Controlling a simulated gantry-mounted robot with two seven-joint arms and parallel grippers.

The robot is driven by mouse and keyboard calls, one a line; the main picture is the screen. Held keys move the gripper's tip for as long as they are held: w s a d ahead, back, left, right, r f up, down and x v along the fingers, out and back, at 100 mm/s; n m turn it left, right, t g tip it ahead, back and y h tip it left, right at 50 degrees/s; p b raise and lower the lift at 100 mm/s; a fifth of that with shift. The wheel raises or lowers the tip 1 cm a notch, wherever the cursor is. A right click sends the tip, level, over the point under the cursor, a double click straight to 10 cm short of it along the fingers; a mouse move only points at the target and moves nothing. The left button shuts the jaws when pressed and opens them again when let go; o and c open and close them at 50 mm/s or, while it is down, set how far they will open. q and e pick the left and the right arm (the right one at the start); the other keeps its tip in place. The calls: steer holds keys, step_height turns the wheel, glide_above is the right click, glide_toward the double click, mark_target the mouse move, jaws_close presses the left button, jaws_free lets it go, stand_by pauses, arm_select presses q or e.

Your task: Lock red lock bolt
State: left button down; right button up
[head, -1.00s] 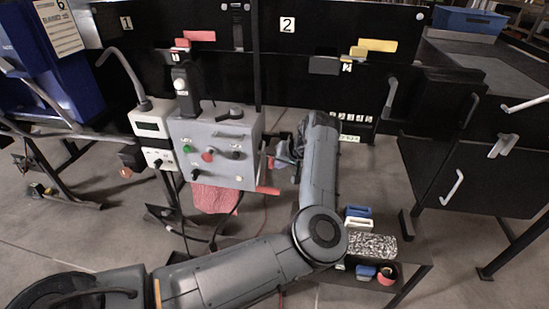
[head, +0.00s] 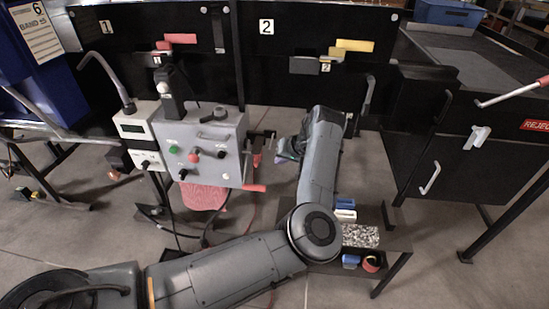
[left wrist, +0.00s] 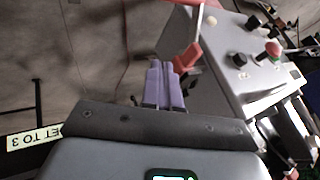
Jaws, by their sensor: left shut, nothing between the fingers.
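A red bar (head: 180,38) sits by a dark block on the black panel marked 1, and I take it as the red lock bolt; I cannot tell whether it is locked. The grey control box (head: 232,130) carries a red lever (head: 253,188) low on its right side. My left gripper (head: 283,150) is right of this box, partly hidden by my forearm. In the left wrist view its purple fingers (left wrist: 166,86) are together and empty. A red part (left wrist: 187,57) of the box side appears just beyond the fingertips; contact is unclear. My right gripper is not in view.
A yellow bar (head: 355,45) sits on the panel marked 2. A low stand (head: 395,246) with small blocks is beside my left elbow. A dark cabinet (head: 425,160) with handles stands at right. Cables hang below the control box.

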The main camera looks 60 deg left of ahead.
arm_select(q)
steer(key=shift+s+p+v, duration=0.1)
steer(key=shift+p+v, duration=0.2)
steer(key=shift+v, duration=1.2)
steer(key=shift+s+p+v, duration=0.15)
steer(key=shift+p+v, duration=0.15)
steer(key=shift+v, duration=1.2)
steer(key=shift+a+r, duration=0.1)
